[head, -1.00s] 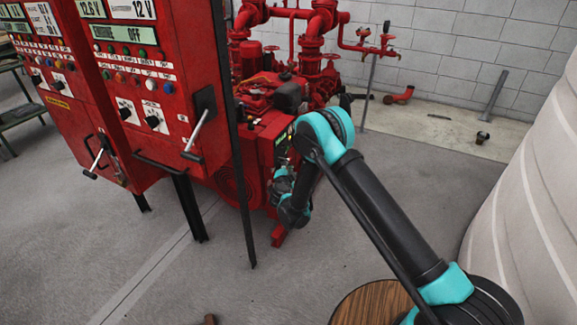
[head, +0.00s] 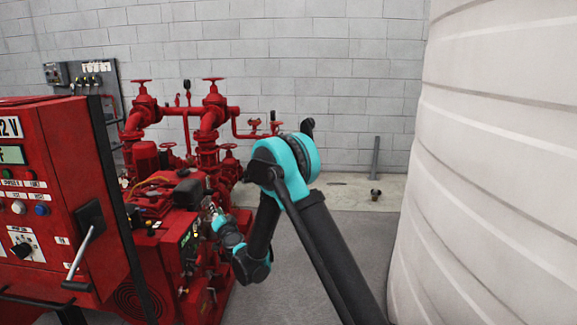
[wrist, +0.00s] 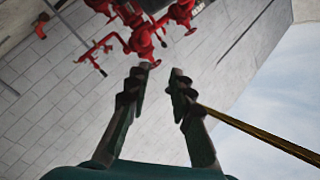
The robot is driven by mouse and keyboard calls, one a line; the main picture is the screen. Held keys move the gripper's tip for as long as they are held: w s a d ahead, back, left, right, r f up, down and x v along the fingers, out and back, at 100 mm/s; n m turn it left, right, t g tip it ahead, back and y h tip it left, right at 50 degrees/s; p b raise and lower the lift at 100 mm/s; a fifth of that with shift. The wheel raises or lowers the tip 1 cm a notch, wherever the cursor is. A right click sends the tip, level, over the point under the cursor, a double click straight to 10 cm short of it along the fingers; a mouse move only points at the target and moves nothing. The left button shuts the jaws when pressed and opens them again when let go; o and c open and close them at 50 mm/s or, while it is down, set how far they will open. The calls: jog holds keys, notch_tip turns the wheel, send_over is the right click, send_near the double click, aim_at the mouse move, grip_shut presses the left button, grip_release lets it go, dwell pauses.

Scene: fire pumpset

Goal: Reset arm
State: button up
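My arm, black with teal joints, reaches up from the bottom of the head view and bends down at its elbow. Its wrist end is beside the red pump engine (head: 170,200), and my gripper's fingers are too small to make out there. In the wrist view my gripper (wrist: 163,76) has its two dark fingers apart at the tips with nothing between them. Red valves and pipes (wrist: 140,30) show beyond the fingertips, against the block wall.
A red control cabinet (head: 60,200) with a lever handle (head: 83,255) stands at left. A large pale ribbed tank (head: 490,180) fills the right side. A grey block wall (head: 340,80) is behind. Floor shows between arm and tank. A thin yellowish bar (wrist: 260,135) crosses the wrist view at right.

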jog(key=s+d+r+n+g, duration=0.2)
jog(key=s+d+r+n, duration=0.15)
jog(key=d, duration=0.55)
jog(key=s+d+r+n+g, duration=0.25)
jog(key=s+d, duration=0.25)
jog(key=d, duration=0.3)
jog(key=s+d+f+g+h, duration=0.2)
jog(key=s+d+f+h, duration=0.1)
jog(key=s+d, duration=0.7)
jog(key=s+d+f+m+g+h, duration=0.1)
jog(key=s+d+f, duration=0.4)
jog(key=s+d, duration=0.5)
jog(key=s+d+f+m+g+h, duration=0.1)
jog(key=s+d+f+g+h, duration=0.3)
jog(key=s+d, duration=0.6)
jog(key=shift+d+f+h, duration=0.3)
jog(key=shift+d+f, duration=0.05)
jog(key=shift+f, duration=0.15)
